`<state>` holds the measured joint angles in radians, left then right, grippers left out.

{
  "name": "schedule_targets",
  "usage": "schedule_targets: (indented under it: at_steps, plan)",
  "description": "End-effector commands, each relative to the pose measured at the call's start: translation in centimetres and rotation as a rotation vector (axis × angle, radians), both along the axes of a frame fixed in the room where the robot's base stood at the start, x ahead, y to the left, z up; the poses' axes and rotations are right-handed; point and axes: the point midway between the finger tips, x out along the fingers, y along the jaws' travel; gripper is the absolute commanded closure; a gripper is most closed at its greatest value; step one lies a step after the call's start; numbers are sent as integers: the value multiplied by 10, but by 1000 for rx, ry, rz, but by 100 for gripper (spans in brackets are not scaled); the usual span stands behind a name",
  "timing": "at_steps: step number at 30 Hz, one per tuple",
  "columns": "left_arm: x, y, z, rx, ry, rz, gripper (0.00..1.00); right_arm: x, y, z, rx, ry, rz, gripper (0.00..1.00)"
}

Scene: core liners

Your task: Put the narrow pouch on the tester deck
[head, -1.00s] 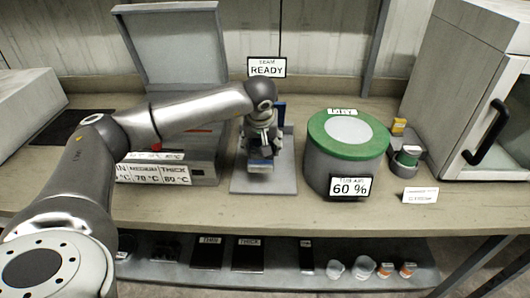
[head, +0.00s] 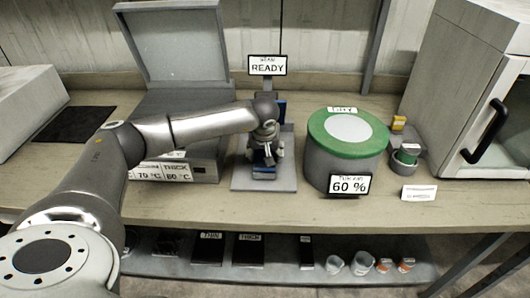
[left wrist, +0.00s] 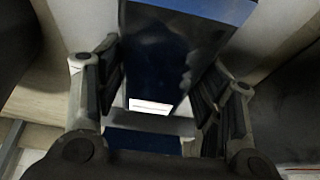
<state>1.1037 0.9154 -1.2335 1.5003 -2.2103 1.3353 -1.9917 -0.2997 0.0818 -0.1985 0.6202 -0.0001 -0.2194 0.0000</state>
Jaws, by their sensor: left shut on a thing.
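The tester deck (head: 240,183) is a grey plate in the middle of the table, with a blue upright (head: 282,112) at its back and a READY sign above. My left gripper (head: 264,160) is over this deck, pointing down. It is shut on a dark blue piece, apparently the narrow pouch (head: 264,173), just above or on the deck; I cannot tell whether it touches. In the left wrist view a dark blue panel with a white label lies between the fingers (left wrist: 160,100). My right gripper is not in view.
A green-lidded round drum (head: 345,160) stands right of the deck. An open-lidded grey machine (head: 175,50) is on the left. A cabinet (head: 490,90) with a black handle is at the right. A lower shelf (head: 280,272) holds dark flat items and several small cups.

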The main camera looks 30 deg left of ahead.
Motion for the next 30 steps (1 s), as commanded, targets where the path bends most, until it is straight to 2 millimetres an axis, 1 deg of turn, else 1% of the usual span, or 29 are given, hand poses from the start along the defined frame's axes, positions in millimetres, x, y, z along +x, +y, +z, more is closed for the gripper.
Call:
schedule_targets:
  at_steps: [2, 3, 7, 8, 17, 21, 23, 26, 30]
  plan:
    - [0, 0, -4, 0, 0, 0, 68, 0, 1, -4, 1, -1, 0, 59]
    - [0, 0, -4, 1, 0, 0, 35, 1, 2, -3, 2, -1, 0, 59]
    - [-1, 0, -4, 1, 2, 1, 19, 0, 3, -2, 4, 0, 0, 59]
    - [-1, 0, -4, 1, 2, 1, 16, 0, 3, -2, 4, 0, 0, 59]
    - [0, 0, -3, 1, 0, 0, 16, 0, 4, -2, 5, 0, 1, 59]
    - [0, 0, 4, 0, 0, 0, 16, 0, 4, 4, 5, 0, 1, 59]
    - [-1, -1, 9, 0, -4, -1, 16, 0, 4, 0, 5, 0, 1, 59]
    - [-7, -5, 25, 1, -6, -2, 16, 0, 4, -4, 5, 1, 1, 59]
    - [-18, -12, 55, 0, -6, -2, 16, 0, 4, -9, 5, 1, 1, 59]
